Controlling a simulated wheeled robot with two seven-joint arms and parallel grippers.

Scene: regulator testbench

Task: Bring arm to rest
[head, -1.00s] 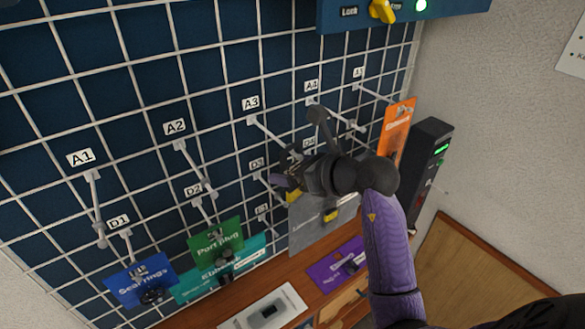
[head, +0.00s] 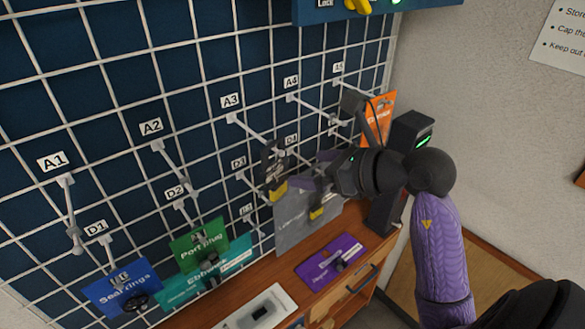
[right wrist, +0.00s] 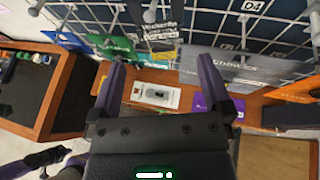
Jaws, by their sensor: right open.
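My right gripper (head: 306,184) is open in front of the pegboard, right of a dark hanging packet (head: 272,168) with a yellow lower part. They look apart in the head view. In the right wrist view the two purple fingers of my right gripper (right wrist: 160,66) are spread wide with nothing between them. The dark packet (right wrist: 161,32) hangs beyond them. My right arm (head: 440,245) reaches in from the lower right. Dark and purple parts at the lower left of the right wrist view may be my left arm; its jaws cannot be made out.
The wire grid (head: 90,130) carries labelled hooks. Blue (head: 122,287), green (head: 200,243), grey (head: 300,222) and orange (head: 378,120) packs hang there. A purple card (head: 330,262) and a white tray (head: 258,312) lie on the wooden shelf. A black device (head: 410,135) stands right.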

